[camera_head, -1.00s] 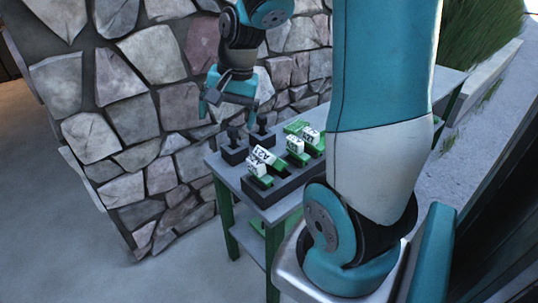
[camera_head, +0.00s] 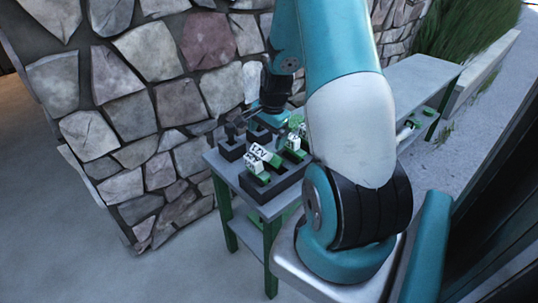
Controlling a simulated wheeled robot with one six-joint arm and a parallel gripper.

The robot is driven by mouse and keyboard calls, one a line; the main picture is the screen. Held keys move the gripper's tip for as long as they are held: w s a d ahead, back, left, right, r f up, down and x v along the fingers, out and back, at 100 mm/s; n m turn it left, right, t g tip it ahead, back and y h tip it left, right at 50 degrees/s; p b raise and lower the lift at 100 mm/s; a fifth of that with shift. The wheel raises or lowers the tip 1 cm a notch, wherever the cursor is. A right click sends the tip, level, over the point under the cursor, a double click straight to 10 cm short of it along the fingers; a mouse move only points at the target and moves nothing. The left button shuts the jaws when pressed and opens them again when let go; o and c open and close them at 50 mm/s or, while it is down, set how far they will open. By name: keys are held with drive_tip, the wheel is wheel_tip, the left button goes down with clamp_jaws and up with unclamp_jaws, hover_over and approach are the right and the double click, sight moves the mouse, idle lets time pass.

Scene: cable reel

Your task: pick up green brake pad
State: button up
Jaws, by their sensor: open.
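Several green pieces with white labelled blocks sit in a dark tray (camera_head: 284,183) on a grey table. One green piece (camera_head: 261,178) is at the tray's front left, another (camera_head: 274,160) lies tilted just behind it, and another (camera_head: 296,153) is farther right. I cannot tell which of them is the brake pad. My gripper (camera_head: 262,130) is open and low over the back of the table, above and behind the labelled pieces. Its fingertips are small and hard to make out. My arm hides the tray's right end.
Small dark boxes (camera_head: 231,150) stand at the table's back left. The table (camera_head: 226,171) has green legs and a lower shelf. A stone wall (camera_head: 140,100) rises close behind. A second grey table (camera_head: 415,78) stands at the right, with a narrow clear top.

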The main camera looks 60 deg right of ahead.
sight(271, 158)
drive_tip(key=shift+w+d+f+p, duration=0.1)
drive_tip(key=shift+w+f+p, duration=0.15)
drive_tip(key=shift+f, duration=0.65)
drive_tip(key=shift+w+a+f+p, duration=0.1)
drive_tip(key=shift+f+p, duration=0.2)
drive_tip(key=shift+f, duration=0.55)
drive_tip(key=shift+w+d+f+p, duration=0.1)
drive_tip(key=shift+w+f+p, duration=0.15)
drive_tip(key=shift+f, duration=0.65)
drive_tip(key=shift+c, duration=0.4)
drive_tip(key=c, duration=1.6)
drive_tip(key=shift+c, duration=0.2)
drive_tip(key=shift+r, duration=0.2)
